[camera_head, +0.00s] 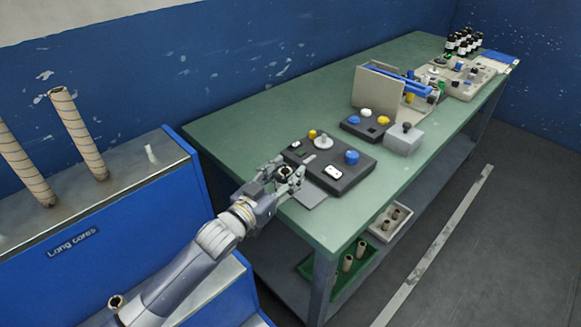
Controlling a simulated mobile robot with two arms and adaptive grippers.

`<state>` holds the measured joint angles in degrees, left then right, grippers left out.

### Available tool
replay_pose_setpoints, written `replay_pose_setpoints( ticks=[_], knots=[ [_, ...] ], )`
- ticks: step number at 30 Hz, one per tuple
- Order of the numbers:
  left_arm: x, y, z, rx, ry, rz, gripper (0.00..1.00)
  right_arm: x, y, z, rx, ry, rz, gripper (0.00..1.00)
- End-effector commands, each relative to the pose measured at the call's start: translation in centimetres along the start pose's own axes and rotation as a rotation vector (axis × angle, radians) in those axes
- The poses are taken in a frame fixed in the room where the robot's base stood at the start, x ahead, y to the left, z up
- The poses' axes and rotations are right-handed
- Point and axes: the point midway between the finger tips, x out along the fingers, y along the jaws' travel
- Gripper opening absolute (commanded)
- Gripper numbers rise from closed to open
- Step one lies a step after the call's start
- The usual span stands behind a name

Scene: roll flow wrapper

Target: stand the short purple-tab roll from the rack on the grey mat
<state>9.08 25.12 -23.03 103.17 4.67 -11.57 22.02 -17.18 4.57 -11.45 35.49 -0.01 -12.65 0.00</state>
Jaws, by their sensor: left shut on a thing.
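My left gripper (287,175) is over the near left edge of the green table. It is shut on a small upright roll (284,171), of which I see the round top with a dark hole. The fingers hide most of it, and no purple tab shows. The grey mat (311,197) lies flat on the table just to the right of and below the gripper, partly hidden by it. I cannot tell whether the roll touches anything below. The blue rack (150,215) stands at the left, labelled "Long cores". My right gripper is not in view.
Two tall cores (78,135) stand on the rack; a short core (115,302) shows lower down. A black control panel (335,165) borders the mat. A beige guard (376,88), small bottles (463,42) and trays are farther back.

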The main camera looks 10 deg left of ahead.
Motion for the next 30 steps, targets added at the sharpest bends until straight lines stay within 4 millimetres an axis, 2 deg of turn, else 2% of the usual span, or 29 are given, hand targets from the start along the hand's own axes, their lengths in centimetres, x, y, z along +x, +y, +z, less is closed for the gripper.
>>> replay_pose_setpoints(
  ticks=[1,6,12,17,24,30],
  knots=[
    [1.1,-0.6,-0.1,0.002,0.003,-0.001,0.17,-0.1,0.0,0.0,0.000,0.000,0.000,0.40],
    [4.3,-2.0,0.2,0.003,0.003,-0.001,0.17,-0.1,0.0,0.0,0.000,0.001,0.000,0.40],
    [6.5,-3.0,0.5,0.000,0.003,0.000,0.17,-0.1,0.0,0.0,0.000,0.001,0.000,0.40],
    [6.9,-3.2,1.0,-0.001,0.000,0.000,0.17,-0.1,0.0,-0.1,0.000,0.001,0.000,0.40],
    [6.8,-3.2,3.9,-0.002,0.001,0.000,0.17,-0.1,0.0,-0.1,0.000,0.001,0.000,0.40],
    [6.8,-3.2,4.1,0.000,0.002,0.000,0.17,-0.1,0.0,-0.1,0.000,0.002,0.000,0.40]
  ],
)
